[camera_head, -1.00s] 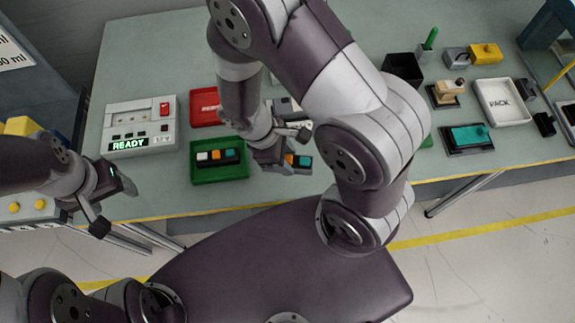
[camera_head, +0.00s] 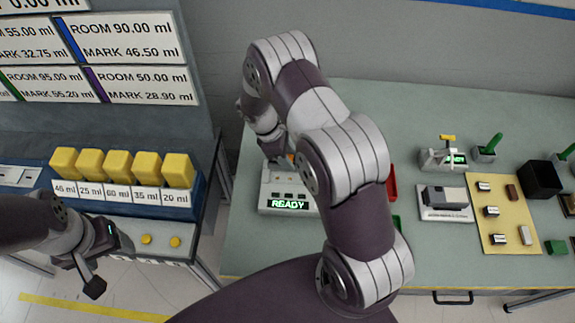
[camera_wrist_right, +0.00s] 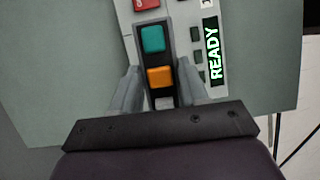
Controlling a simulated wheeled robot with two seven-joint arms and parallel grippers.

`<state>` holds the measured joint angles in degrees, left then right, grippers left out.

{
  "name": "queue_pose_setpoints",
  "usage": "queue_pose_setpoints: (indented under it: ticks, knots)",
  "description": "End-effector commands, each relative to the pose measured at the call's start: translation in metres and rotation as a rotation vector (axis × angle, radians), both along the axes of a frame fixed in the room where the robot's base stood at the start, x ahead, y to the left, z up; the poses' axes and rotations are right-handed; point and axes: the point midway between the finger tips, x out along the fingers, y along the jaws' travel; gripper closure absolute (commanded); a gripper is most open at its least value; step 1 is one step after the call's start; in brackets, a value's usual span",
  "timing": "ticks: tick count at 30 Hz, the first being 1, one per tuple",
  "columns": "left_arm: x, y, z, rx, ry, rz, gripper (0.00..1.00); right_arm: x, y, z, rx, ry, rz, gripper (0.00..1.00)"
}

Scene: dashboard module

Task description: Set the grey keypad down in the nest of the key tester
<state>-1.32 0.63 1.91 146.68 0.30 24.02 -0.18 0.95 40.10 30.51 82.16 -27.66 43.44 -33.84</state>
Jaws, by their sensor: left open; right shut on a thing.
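The key tester (camera_head: 288,206) is a pale box with a lit READY display, on the left part of the bench. It also shows in the right wrist view (camera_wrist_right: 183,12). My right gripper (camera_wrist_right: 160,92) is shut on the grey keypad (camera_wrist_right: 154,56), a dark narrow strip with teal, orange and white keys. The keypad is over the tester's face in the wrist view. I cannot tell whether it touches, and the nest is hidden beneath it. In the head view my right arm hides most of the keypad. My left gripper (camera_head: 108,266) is open and empty, at the lower left.
A red tray (camera_head: 392,183) and a green tray (camera_head: 397,224) are mostly hidden behind my right arm. A station with several yellow blocks (camera_head: 118,164) stands at the left. Small fixtures and a yellow mat (camera_head: 508,215) are at the right. The tester has a red button (camera_wrist_right: 146,4).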

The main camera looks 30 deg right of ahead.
Motion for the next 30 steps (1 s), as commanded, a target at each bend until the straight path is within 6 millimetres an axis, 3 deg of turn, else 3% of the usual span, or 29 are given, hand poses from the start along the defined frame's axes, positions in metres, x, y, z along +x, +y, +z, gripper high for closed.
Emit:
queue_pose_setpoints:
  ticks: [14,30]
  knots:
    - [0.000,0.000,0.001,0.000,0.000,0.000,0.30,0.001,-0.001,0.002,0.001,0.000,0.048,0.90]
    - [0.000,0.000,-0.040,0.000,0.000,0.000,0.30,0.000,-0.001,-0.053,0.001,-0.001,0.047,0.90]
